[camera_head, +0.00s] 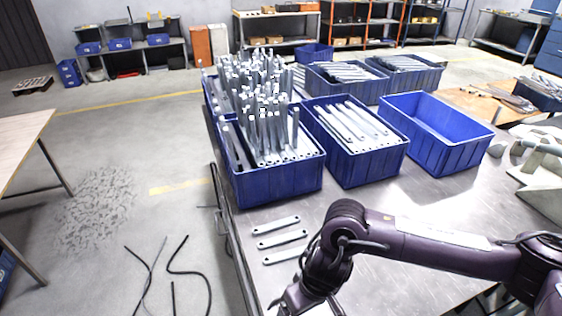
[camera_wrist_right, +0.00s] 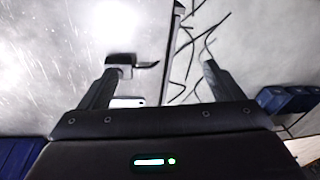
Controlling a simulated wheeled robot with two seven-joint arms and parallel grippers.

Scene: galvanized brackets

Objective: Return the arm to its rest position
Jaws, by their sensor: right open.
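My right arm reaches in from the right in the head view, bent at a dark joint over the metal table (camera_head: 440,215). Its right gripper (camera_head: 306,304) is low at the bottom edge, partly cut off. In the right wrist view the right gripper (camera_wrist_right: 161,68) has its two fingers wide apart, with nothing held between them. A pale bracket end (camera_wrist_right: 127,101) shows beside the left finger there. Three galvanized brackets (camera_head: 276,226) lie in a row on the table, left of my arm's joint. My left gripper is not in view.
Blue crates stand along the table: one with upright brackets (camera_head: 280,185), one with flat-lying brackets (camera_head: 365,170), and an empty one (camera_head: 460,162). Grey parts (camera_head: 540,150) lie at the right. Floor left of the table edge is open, with dark cables (camera_head: 185,262).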

